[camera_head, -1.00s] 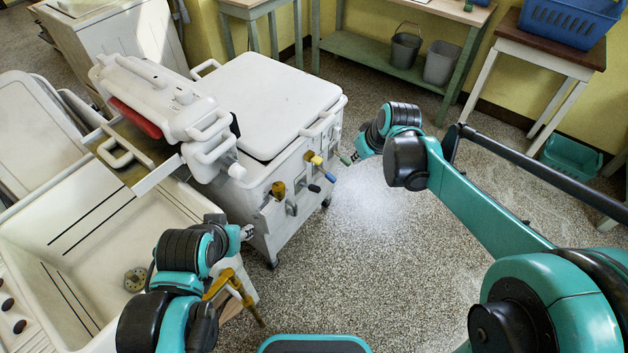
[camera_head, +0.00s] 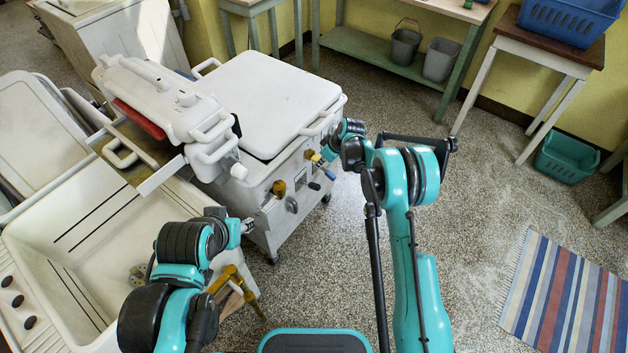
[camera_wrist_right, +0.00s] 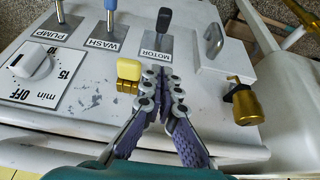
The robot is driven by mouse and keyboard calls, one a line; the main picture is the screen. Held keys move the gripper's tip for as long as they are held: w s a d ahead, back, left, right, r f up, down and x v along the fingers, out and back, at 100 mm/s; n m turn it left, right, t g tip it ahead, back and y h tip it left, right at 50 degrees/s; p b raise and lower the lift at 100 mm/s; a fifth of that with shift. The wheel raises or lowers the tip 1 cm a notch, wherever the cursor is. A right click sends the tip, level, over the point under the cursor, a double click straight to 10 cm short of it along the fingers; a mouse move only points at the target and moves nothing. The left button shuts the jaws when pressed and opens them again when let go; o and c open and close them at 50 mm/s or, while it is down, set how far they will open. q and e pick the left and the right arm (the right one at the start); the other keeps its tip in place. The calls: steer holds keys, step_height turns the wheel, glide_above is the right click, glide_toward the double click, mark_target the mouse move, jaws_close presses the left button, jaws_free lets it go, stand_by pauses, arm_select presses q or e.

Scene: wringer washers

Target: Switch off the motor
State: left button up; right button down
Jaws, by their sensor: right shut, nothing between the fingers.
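In the right wrist view the motor switch is a lever with a black handle (camera_wrist_right: 164,20) on a plate marked MOTOR (camera_wrist_right: 156,43). Its handle points toward the top of that picture.
Blue-handled WASH (camera_wrist_right: 110,22) and PUMP (camera_wrist_right: 60,12) levers stand left of the motor lever. A timer dial (camera_wrist_right: 34,64) is further left, a brass tap (camera_wrist_right: 245,104) to the right. A white sink (camera_head: 75,235) is at left; a striped rug (camera_head: 565,295) lies on open floor.

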steer(key=shift+f, duration=0.1)
steer(key=b, duration=0.4)
glide_above(311, 184)
steer(key=f, duration=0.8)
steer(key=shift+s+d+f, duration=0.15)
steer(key=shift+d, duration=0.05)
steer(key=f, duration=0.2)
steer(key=f+b, duration=0.1)
steer(key=shift+s+d+f, duration=0.15)
steer(key=shift+d+f, duration=0.05)
steer(key=shift+d, duration=0.05)
steer(key=shift+s+d+f, duration=0.15)
steer(key=shift+f, duration=0.3)
steer(key=shift+s, duration=0.15)
